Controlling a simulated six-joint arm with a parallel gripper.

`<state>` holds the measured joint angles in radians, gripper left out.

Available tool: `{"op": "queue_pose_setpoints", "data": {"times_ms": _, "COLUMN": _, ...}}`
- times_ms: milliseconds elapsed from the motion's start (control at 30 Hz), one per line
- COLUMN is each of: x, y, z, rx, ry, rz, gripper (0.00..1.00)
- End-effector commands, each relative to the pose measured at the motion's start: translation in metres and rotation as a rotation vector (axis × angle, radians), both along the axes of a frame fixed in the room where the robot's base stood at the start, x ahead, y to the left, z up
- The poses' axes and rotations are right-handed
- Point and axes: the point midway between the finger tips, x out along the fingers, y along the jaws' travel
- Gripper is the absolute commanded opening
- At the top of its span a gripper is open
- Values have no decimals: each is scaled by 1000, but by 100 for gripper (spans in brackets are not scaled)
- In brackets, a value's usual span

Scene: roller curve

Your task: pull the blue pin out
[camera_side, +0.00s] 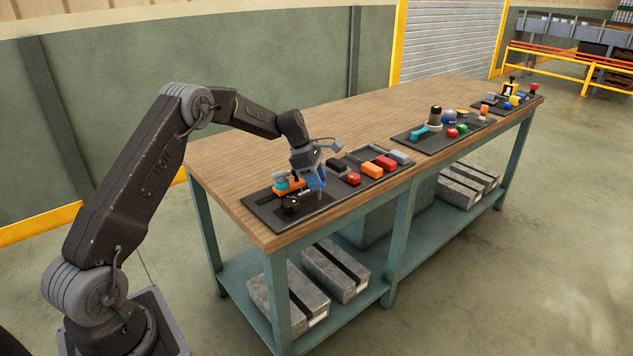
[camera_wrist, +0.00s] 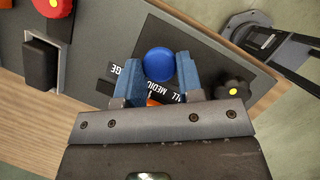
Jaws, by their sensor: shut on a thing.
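The blue pin (camera_wrist: 158,64) shows as a round blue head in the wrist view, between the two blue fingers of my gripper (camera_wrist: 159,70). My gripper is shut on it. In the side view my gripper (camera_side: 313,184) is low over the near end of the black panel (camera_side: 318,207). There I cannot tell the pin from the blue fingers. An orange part (camera_side: 290,187) with a teal piece (camera_side: 282,183) lies beside the gripper. A bit of orange (camera_wrist: 153,102) and a black label (camera_wrist: 125,78) show in the wrist view, partly hidden.
A black knob with a yellow centre (camera_wrist: 233,88) is close to the right finger. A black block (camera_wrist: 40,64) and a red button (camera_wrist: 52,5) are at the left. Other panels (camera_side: 445,132) with parts stand farther along the wooden bench (camera_side: 275,138); its back strip is clear.

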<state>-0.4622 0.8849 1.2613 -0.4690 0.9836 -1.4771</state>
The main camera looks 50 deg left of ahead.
Motion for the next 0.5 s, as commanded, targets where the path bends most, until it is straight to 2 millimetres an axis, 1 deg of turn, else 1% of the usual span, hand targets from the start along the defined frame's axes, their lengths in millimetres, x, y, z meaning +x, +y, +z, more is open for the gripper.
{"op": "queue_pose_setpoints", "data": {"times_ms": 33, "x": 1, "y": 0, "z": 6, "rx": -1, "ry": -6, "rz": 0, "gripper": 0}}
{"op": "queue_pose_setpoints", "data": {"times_ms": 67, "x": 1, "y": 0, "z": 6, "rx": 0, "ry": -7, "rz": 0, "gripper": 37}}
{"op": "queue_pose_setpoints", "data": {"times_ms": 300, "x": 1, "y": 0, "z": 4, "rx": -1, "ry": -4, "rz": 0, "gripper": 60}}
{"op": "queue_pose_setpoints", "data": {"times_ms": 500, "x": 0, "y": 0, "z": 4, "rx": 0, "ry": -4, "rz": 0, "gripper": 60}}
